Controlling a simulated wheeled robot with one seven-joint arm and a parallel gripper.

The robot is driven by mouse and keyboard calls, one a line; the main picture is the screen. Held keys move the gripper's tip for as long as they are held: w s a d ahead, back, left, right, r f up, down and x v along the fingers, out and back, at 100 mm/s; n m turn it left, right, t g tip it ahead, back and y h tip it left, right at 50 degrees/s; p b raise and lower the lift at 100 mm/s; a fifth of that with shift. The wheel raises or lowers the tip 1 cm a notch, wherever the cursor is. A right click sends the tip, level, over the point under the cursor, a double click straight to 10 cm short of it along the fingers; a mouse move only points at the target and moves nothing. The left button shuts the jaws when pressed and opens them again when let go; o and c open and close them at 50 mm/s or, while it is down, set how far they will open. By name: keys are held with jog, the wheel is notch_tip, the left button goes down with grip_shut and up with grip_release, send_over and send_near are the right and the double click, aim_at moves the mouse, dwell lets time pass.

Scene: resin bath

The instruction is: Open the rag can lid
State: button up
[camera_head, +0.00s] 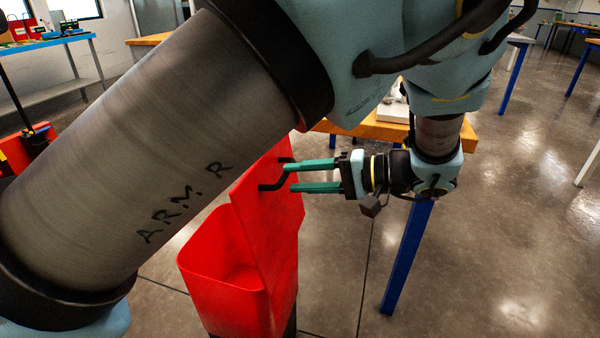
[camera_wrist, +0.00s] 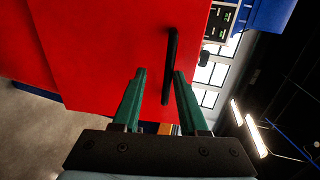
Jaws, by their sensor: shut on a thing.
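The red rag can (camera_head: 220,305) stands on the floor in the head view, partly behind my arm. Its mouth is uncovered on the left side. The red lid (camera_head: 276,228) stands up steeply at the can's right side; it fills much of the wrist view (camera_wrist: 110,50). A black bar handle (camera_head: 270,187) is on the lid's face and also shows in the wrist view (camera_wrist: 171,55). My gripper (camera_head: 288,176) reaches in from the right with its green fingers at the handle, shut on it. The fingers flank the bar in the wrist view (camera_wrist: 160,74).
A wooden-topped table (camera_head: 385,130) with a blue leg (camera_head: 408,258) stands close behind and right of my gripper. A bench (camera_head: 45,42) with red items is at the far left. The floor (camera_head: 500,250) at right is clear.

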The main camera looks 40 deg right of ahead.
jog(key=shift+o, duration=1.4)
jog(key=shift+f, duration=0.15)
jog(key=shift+r, duration=0.2)
jog(key=v, duration=1)
jog(key=shift+s+d+b, duration=0.25)
jog(key=shift+s+b, duration=0.05)
jog(key=shift+b, duration=0.15)
jog(key=shift+w, duration=0.1)
